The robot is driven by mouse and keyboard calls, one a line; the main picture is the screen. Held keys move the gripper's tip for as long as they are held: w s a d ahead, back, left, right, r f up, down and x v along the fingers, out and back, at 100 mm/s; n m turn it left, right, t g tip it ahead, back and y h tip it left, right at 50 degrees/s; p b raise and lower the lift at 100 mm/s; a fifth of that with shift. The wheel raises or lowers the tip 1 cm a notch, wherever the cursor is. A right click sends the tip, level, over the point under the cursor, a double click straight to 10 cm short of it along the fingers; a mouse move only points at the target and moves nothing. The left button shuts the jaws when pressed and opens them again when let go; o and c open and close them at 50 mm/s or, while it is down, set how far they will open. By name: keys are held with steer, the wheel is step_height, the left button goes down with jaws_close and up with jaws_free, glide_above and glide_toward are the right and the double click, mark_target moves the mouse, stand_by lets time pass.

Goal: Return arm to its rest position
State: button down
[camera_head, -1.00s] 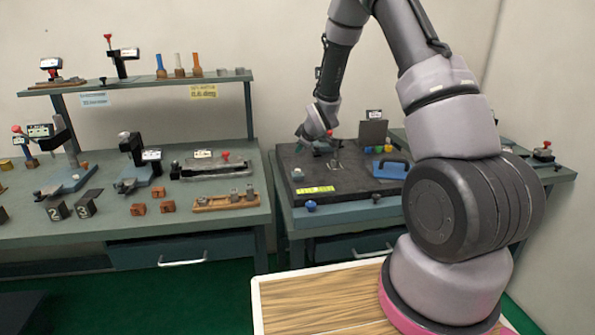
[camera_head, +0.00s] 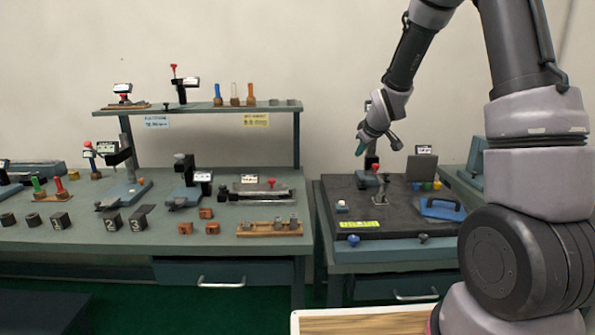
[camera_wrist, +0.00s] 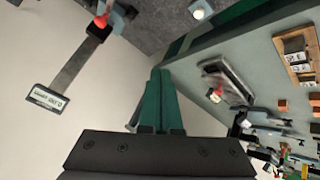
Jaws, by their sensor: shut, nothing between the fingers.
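My gripper (camera_head: 363,142) hangs above the dark plate (camera_head: 345,195) of the right bench in the head view. In the wrist view its two green fingers (camera_wrist: 159,98) are together with nothing between them. A red-knobbed device (camera_head: 376,172) stands on the plate just below and right of my gripper, apart from it. It also shows at the top left of the wrist view (camera_wrist: 101,20).
The left bench (camera_head: 260,190) holds a long slide fixture (camera_head: 258,190), a wooden rack (camera_head: 270,228), numbered blocks and red-knobbed gauges. A shelf (camera_head: 200,106) stands above it. A grey panel (camera_head: 421,168) stands at the back of the plate. The air around my gripper is clear.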

steer(key=s+d+r+m, duration=0.3)
steer(key=s+r+m, duration=0.3)
steer(key=s+r, duration=0.95)
steer(key=s+r+m, duration=0.2)
steer(key=s+m, duration=0.1)
steer(key=s, duration=0.6)
steer(key=s+a+r+m+g+y, duration=0.1)
steer(key=s+r+m, duration=0.1)
steer(key=s, duration=0.8)
steer(key=shift+m+g, duration=0.3)
steer(key=shift+m, duration=0.1)
